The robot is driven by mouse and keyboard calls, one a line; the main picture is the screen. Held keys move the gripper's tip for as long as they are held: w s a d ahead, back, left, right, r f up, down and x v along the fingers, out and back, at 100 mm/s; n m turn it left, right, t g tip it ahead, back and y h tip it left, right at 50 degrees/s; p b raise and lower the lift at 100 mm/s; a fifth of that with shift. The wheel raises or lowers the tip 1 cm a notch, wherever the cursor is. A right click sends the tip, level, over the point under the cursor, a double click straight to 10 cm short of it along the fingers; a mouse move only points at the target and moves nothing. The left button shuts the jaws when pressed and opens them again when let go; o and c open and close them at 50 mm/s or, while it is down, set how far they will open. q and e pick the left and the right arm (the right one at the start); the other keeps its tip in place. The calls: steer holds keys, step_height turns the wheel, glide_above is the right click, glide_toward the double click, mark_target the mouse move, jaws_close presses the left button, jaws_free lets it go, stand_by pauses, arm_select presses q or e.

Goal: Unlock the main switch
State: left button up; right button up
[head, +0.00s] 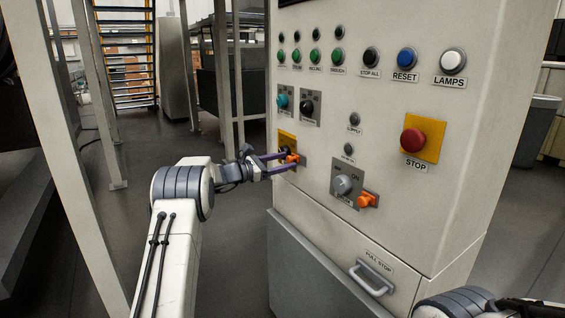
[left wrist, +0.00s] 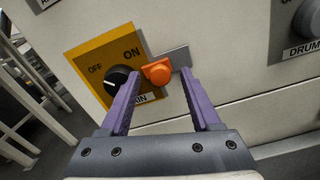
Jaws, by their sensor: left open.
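The main switch is a black knob (left wrist: 119,79) on a yellow plate (left wrist: 85,57) marked OFF and ON, low on the left edge of the panel. An orange lock piece (left wrist: 157,71) sits on a grey tab (left wrist: 178,58) beside the knob; it also shows in the head view (head: 292,158). My left gripper (left wrist: 158,88) is open, its purple fingers pointing at the panel on either side of the orange piece. I cannot tell whether the fingers touch it. The left finger overlaps the knob and part of the label. My right gripper is not in view.
A grey drum knob (head: 342,184) with another orange piece (head: 367,200) sits to the right. Further right are a red stop button (head: 413,140) and, below, a pull-stop handle (head: 372,277). Buttons fill the upper panel. A metal post (head: 76,160) stands left of my left arm.

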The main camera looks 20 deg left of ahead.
arm_select(q)
jaws_close()
stand_by(1.3)
